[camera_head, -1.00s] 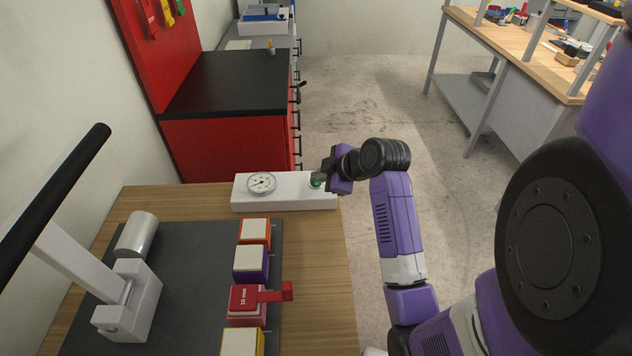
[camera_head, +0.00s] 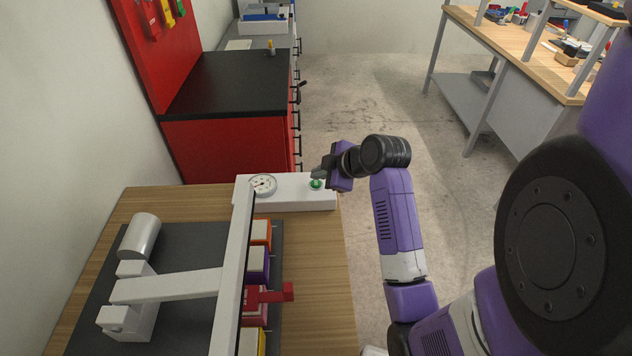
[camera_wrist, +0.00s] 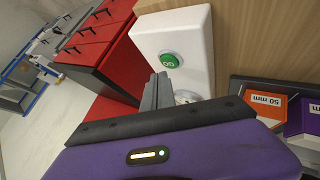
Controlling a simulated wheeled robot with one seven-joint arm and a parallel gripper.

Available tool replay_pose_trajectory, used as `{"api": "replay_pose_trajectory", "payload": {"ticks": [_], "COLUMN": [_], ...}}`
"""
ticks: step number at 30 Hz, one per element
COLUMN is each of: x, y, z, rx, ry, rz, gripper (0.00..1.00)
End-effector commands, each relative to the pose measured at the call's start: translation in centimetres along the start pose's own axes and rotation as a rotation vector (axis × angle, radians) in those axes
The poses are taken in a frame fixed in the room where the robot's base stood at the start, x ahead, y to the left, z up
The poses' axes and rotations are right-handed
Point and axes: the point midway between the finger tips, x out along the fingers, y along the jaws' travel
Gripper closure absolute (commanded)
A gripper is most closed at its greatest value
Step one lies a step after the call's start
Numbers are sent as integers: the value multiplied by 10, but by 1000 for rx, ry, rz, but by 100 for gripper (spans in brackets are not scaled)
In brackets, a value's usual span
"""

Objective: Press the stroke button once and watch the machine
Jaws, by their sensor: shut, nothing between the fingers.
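The stroke button is a green button (camera_head: 316,184) at the right end of a white control box (camera_head: 295,200); it also shows, marked GO, in the wrist view (camera_wrist: 169,60). My gripper (camera_head: 318,174) is shut and empty, just above and beside the button, apart from it as far as I can see. In the wrist view its fingers (camera_wrist: 157,90) point toward the box. The machine has a white swing frame (camera_head: 165,286) lying over the dark bed, its long bar (camera_head: 232,270) across the coloured blocks. A dial gauge (camera_head: 263,185) sits on the box, partly behind the bar.
Orange (camera_head: 262,231), purple (camera_head: 259,262) and other blocks stand under the bar, one with a red tab (camera_head: 288,291). A silver cylinder (camera_head: 140,235) lies on the bed.

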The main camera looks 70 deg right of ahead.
Motion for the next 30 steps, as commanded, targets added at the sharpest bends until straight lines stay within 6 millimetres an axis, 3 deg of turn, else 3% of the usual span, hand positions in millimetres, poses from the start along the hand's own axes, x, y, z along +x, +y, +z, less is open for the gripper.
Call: {"api": "replay_pose_trajectory", "payload": {"ticks": [20, 30], "x": [-35, -35], "y": [25, 26], "z": [-26, -26], "rx": [-1, 0], "ry": [1, 0], "rz": [0, 0], "gripper": [100, 100]}}
